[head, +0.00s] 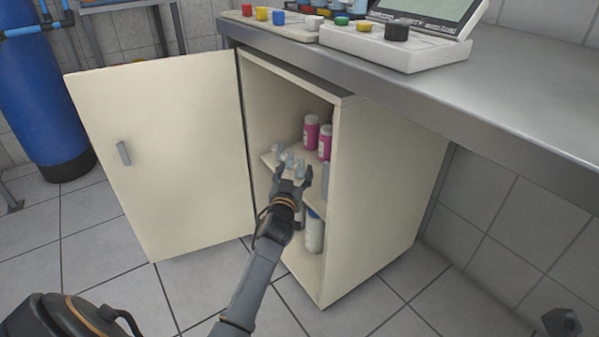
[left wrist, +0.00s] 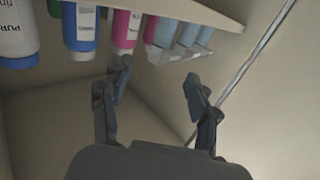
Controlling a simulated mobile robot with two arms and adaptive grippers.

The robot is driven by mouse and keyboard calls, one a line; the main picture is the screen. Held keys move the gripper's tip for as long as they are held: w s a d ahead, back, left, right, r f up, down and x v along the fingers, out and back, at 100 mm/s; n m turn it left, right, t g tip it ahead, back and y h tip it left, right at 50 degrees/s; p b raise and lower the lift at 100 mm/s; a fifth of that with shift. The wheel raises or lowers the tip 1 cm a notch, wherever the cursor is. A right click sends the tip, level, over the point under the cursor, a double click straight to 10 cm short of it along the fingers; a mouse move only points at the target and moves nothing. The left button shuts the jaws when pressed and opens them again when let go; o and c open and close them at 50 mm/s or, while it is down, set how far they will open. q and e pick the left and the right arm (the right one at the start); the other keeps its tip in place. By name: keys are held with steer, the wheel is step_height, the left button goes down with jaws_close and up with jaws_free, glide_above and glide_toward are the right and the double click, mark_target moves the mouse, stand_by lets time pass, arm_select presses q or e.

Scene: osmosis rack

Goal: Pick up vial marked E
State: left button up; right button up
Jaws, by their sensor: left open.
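Several small pale-blue vials (head: 288,158) stand in a row near the front of the upper cabinet shelf (head: 268,158). They also show at the shelf's edge in the left wrist view (left wrist: 187,36). I cannot read a letter on any vial, so I cannot tell which is E. My left gripper (head: 292,177) is at the cabinet opening, close to the vials, and partly overlaps them in the head view. In the left wrist view its two fingers (left wrist: 155,85) are spread with nothing between them, apart from the vials.
Pink bottles (head: 311,132) stand behind the vials. A white bottle (head: 315,232) stands on the lower level. The cabinet door (head: 165,150) is swung open to the left. The cabinet side wall (head: 385,190) bounds the right; a worktop (head: 480,90) overhangs above.

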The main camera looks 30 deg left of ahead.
mark_target(297, 164)
arm_select(q)
steer(key=x, duration=0.1)
steer(key=b+x, duration=0.1)
steer(key=shift+w+a+f, duration=0.1)
steer(key=shift+w+f, duration=0.15)
steer(key=shift+w+a+r, duration=0.15)
steer(key=shift+w, duration=0.25)
steer(key=c, duration=1)
